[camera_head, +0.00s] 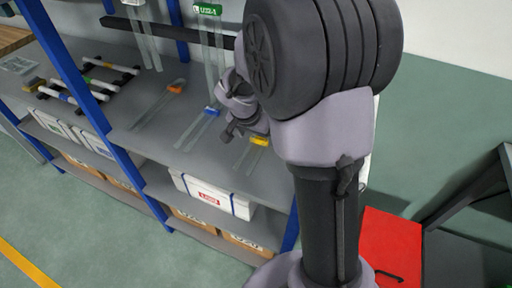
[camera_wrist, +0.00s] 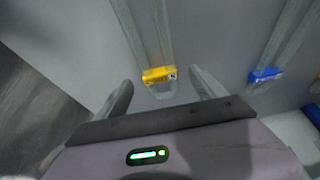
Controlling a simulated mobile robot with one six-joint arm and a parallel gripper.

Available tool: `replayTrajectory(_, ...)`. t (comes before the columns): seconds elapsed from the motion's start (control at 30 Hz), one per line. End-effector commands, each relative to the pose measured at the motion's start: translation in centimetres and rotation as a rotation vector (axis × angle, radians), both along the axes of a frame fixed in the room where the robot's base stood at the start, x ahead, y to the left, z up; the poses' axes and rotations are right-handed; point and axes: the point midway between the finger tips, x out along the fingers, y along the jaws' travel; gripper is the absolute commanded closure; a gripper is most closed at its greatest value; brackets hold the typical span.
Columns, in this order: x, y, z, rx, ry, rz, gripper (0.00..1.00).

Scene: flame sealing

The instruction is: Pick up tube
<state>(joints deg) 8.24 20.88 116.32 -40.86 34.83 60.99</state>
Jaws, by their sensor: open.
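Clear tubes lie on a grey shelf. One has a yellow label (camera_head: 260,140), and the same yellow label shows in the wrist view (camera_wrist: 159,75). Its clear body (camera_wrist: 150,28) runs up the picture. My gripper (camera_wrist: 160,80) is open, with one finger on each side of the yellow-labelled end. No contact shows, and the height gap cannot be told. In the head view my gripper (camera_head: 242,130) is over the shelf, beside the yellow label. A blue-labelled tube (camera_head: 211,112) lies to the left, and an orange-labelled tube (camera_head: 175,89) farther left.
A green-labelled tube (camera_head: 208,10) is at the top, by a dark bar (camera_head: 170,29). A black rack (camera_head: 88,80) stands at left. Blue posts (camera_head: 76,85) frame the shelf. White boxes (camera_head: 212,195) sit below. A red surface (camera_head: 391,248) is at right.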

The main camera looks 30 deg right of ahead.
Motion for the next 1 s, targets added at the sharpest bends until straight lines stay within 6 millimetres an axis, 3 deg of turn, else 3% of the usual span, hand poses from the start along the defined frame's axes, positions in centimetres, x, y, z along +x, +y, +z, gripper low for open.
replayTrajectory(0.03,0.1,-0.4,-1.6,0.000,0.003,-0.001,0.20)
replayTrajectory(0.1,0.5,-0.7,-2.5,0.000,0.001,-0.001,0.20)
replayTrajectory(0.3,0.5,-0.8,-2.4,0.000,0.000,0.000,0.20)
replayTrajectory(0.63,0.5,-0.8,-2.4,0.000,0.000,0.000,0.85)
replayTrajectory(0.87,0.5,-0.8,-2.3,0.000,0.000,0.000,0.86)
replayTrajectory(1.0,0.6,-0.8,-1.2,0.000,-0.002,-0.001,0.86)
